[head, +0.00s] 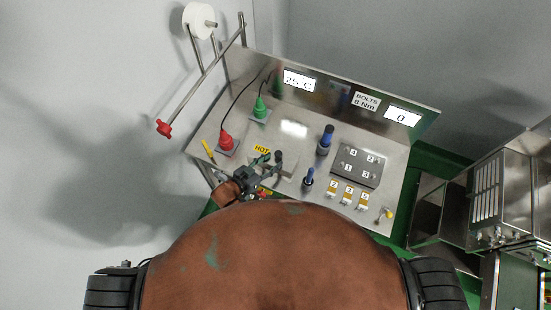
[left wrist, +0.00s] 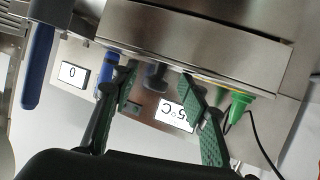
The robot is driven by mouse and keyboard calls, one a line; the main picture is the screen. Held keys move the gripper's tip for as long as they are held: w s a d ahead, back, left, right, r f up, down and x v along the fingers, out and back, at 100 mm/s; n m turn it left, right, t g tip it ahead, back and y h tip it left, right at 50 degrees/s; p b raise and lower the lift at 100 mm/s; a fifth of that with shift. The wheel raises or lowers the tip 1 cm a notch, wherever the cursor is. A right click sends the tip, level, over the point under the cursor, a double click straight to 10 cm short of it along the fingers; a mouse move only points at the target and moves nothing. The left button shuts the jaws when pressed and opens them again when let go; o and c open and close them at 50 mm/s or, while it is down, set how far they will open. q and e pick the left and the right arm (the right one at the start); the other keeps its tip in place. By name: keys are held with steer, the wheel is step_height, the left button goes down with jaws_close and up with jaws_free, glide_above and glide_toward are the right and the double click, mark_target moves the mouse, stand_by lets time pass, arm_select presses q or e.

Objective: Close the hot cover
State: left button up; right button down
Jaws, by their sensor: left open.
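The yellow HOT label (head: 261,150) sits on the sloping metal panel, left of its middle. A pale metal block, seemingly the hot cover (head: 287,167), is just right of and below the label, partly hidden by my left gripper (head: 268,161). In the left wrist view, a wide metal box-like piece (left wrist: 195,45) lies close beyond the green-padded fingers of my left gripper (left wrist: 168,112). The fingers are spread, with nothing seen held between them. I cannot tell whether they touch the metal. My right gripper is not in view.
Red (head: 226,143) and green (head: 260,108) cone plugs with cables stand left on the panel (head: 293,129). Blue-topped posts (head: 326,139) and a numbered block (head: 358,166) stand to the right. A red-tipped rod (head: 164,128) sticks out at the upper left.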

arm_select(q)
steer(key=v, duration=0.9)
steer(key=shift+s+r, duration=0.2)
steer(key=shift+r, duration=0.15)
steer(key=shift+a, duration=0.1)
